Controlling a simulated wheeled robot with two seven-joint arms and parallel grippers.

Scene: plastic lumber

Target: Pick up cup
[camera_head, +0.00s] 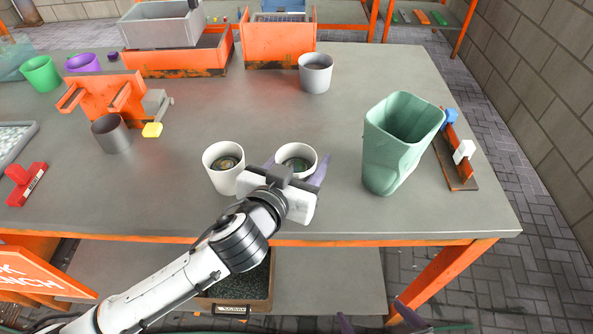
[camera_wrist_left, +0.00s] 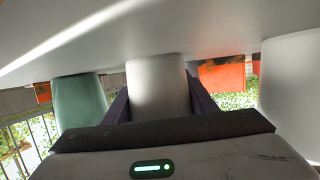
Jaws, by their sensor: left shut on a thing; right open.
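Two white cups stand side by side near the front middle of the table. My left gripper (camera_head: 298,172) is shut on the right-hand cup (camera_head: 296,154), with its purple fingers on either side. In the left wrist view, which looks upside down, this held cup (camera_wrist_left: 158,88) sits between the fingers, upright, its base at or very near the tabletop. The left-hand cup (camera_head: 223,168) stands close beside the gripper, with something dark inside. My right gripper (camera_head: 374,319) is open and empty, low at the front, beyond the table edge.
A tall green bin (camera_head: 396,145) stands to the right of the held cup. The middle of the table (camera_head: 270,115) is clear.

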